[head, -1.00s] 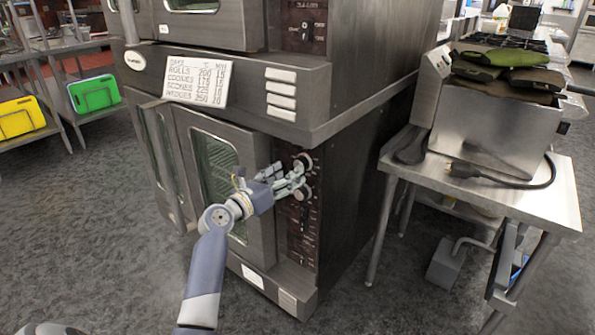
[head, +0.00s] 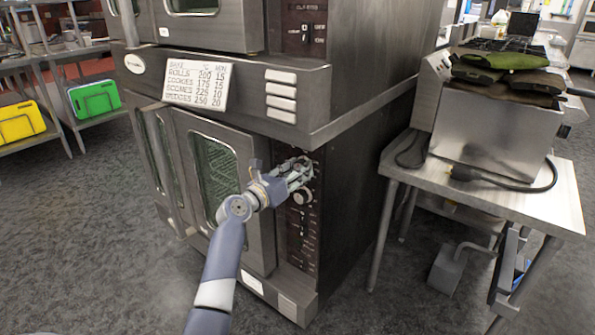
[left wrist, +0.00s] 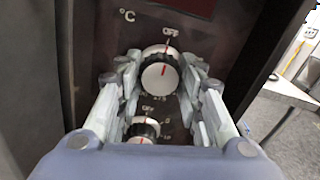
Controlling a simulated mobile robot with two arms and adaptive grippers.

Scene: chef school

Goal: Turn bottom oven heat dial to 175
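The bottom oven (head: 213,175) has a dark control panel (head: 300,250) on its right front side. In the left wrist view, the upper dial (left wrist: 160,76) is round and silver-black with a white face. Its red mark points up towards OFF, under a °C sign. My left gripper (head: 302,172) is at this dial, with one finger on each side of it; it also shows in the left wrist view (left wrist: 160,70). The fingers look open, with small gaps beside the dial. A second dial (head: 303,197) sits just below. My right gripper is not in view.
A card (head: 196,88) above the bottom oven lists bakes with temperatures and minutes; cookies read 175. A steel table (head: 520,205) with an appliance and a black cable stands close on the right. Open floor lies in front of the oven.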

